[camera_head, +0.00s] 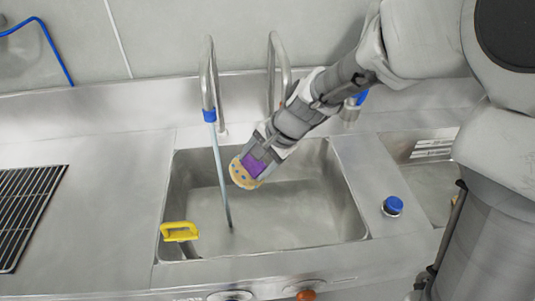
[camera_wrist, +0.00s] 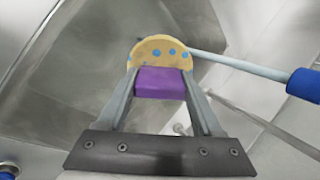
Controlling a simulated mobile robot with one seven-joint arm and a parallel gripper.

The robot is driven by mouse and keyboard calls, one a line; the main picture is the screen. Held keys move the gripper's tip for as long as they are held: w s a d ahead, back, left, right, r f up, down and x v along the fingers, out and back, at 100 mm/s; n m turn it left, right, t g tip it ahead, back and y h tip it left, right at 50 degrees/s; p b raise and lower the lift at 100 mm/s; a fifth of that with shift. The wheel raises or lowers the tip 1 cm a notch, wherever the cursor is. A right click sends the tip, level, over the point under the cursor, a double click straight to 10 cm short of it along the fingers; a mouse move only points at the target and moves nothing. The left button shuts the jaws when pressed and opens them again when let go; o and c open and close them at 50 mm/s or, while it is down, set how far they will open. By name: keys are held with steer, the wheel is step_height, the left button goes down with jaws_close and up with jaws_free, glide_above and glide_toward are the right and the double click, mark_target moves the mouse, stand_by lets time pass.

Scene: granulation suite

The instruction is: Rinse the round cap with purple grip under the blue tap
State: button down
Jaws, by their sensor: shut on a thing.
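The round cap (camera_head: 240,175) is a yellow disc with blue dots and a purple grip (camera_head: 254,165). My gripper (camera_head: 261,158) is shut on the purple grip and holds the cap above the sink basin (camera_head: 300,212), tilted down. In the wrist view the cap (camera_wrist: 160,46) sits beyond my fingertips (camera_wrist: 160,83). The blue tap (camera_head: 209,114) has a blue collar, and a pale stream (camera_head: 221,175) runs from it into the basin, just left of the cap. In the wrist view the stream (camera_wrist: 240,66) meets the cap's edge; I cannot tell whether they touch.
A second tap (camera_head: 273,70) stands behind my wrist. A yellow handle (camera_head: 180,232) sits at the basin's front left corner. A blue-topped round thing (camera_head: 393,206) is on the counter at right. A black grille (camera_head: 28,205) lies at left. The counter between grille and basin is clear.

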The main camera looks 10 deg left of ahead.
steer(key=w+a+f+p, duration=0.1)
steer(key=w+a, duration=0.1)
steer(key=a, duration=0.4)
steer(key=shift+w+a+f+p, duration=0.15)
steer(key=shift+w+a+p, duration=0.05)
steer(key=shift+a+p, duration=0.1)
steer(key=shift+w+d, duration=0.1)
steer(key=shift+w, duration=0.1)
stand_by(0.5)
steer(key=shift+w+d, duration=0.15)
steer(key=shift+w, duration=0.25)
steer(key=shift+s, duration=0.15)
steer(key=shift+s+a, duration=0.25)
steer(key=shift+s, duration=0.2)
steer(key=shift+w+d, duration=0.1)
steer(key=shift+w, duration=0.1)
steer(key=shift+w+d, duration=0.15)
steer(key=shift+w, duration=0.25)
steer(key=shift+d, duration=0.1)
